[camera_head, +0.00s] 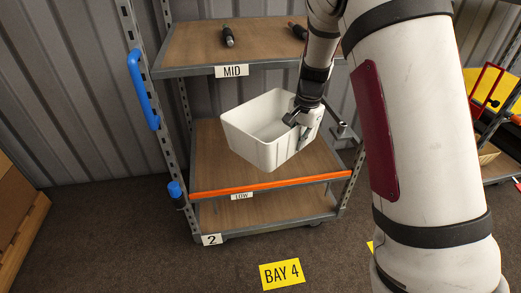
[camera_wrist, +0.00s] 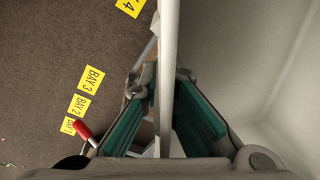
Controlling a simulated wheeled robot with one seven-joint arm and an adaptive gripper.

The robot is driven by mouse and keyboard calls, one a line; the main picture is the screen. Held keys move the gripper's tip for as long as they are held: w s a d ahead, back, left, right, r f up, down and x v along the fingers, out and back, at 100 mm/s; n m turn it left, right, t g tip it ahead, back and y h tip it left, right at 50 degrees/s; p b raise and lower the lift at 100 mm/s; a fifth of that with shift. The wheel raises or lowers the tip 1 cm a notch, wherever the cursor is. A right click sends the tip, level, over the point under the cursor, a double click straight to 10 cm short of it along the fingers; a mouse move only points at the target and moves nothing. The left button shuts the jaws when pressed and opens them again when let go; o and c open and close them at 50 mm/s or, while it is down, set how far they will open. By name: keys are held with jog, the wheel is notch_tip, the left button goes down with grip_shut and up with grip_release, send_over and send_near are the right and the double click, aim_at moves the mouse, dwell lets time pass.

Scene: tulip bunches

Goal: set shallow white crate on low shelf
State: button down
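The white crate (camera_head: 255,147) is an open, deep-looking box in front of and above the wooden low shelf (camera_head: 207,168), which has an orange front strip with a LOW label. My gripper (camera_head: 301,122) is at the crate's right side. In the wrist view my gripper (camera_wrist: 166,95) has its green-padded fingers on both sides of the wall of the crate (camera_wrist: 235,50), pinching it near the tips. The crate looks held in the air; its exact height over the shelf is hard to tell. It hides the middle of the low shelf.
The mid shelf (camera_head: 185,45) is above, with a dark object (camera_head: 228,37) and another partly hidden by my arm. A blue handle (camera_head: 142,90) is on the left post. A bottom deck (camera_head: 262,207) lies below. The low shelf's visible surface is clear.

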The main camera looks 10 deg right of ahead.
jog(key=w+a+f+m+b, duration=0.2)
jog(key=w+f, duration=0.4)
jog(key=f, duration=0.1)
jog(key=m, duration=0.5)
send_over(273, 177)
notch_tip(273, 177, down, 7)
jog(key=shift+t+h, duration=0.3)
jog(key=f+b, duration=0.1)
jog(key=f, duration=0.2)
jog(key=f+b, duration=0.1)
jog(key=f, duration=0.2)
jog(key=f+b, duration=0.1)
jog(key=f, duration=0.2)
jog(key=shift+s+f, duration=0.1)
jog(key=shift+s, duration=0.2)
jog(key=shift+f, duration=0.1)
jog(key=shift+f+b, duration=0.1)
jog(key=shift+b, duration=0.25)
jog(key=c, duration=1.8)
grip_release()
notch_tip(273, 177, up, 12)
jog(key=s+p, duration=0.1)
jog(key=p, duration=0.2)
jog(key=shift+s+p, duration=0.3)
jog(key=shift+p, duration=0.1)
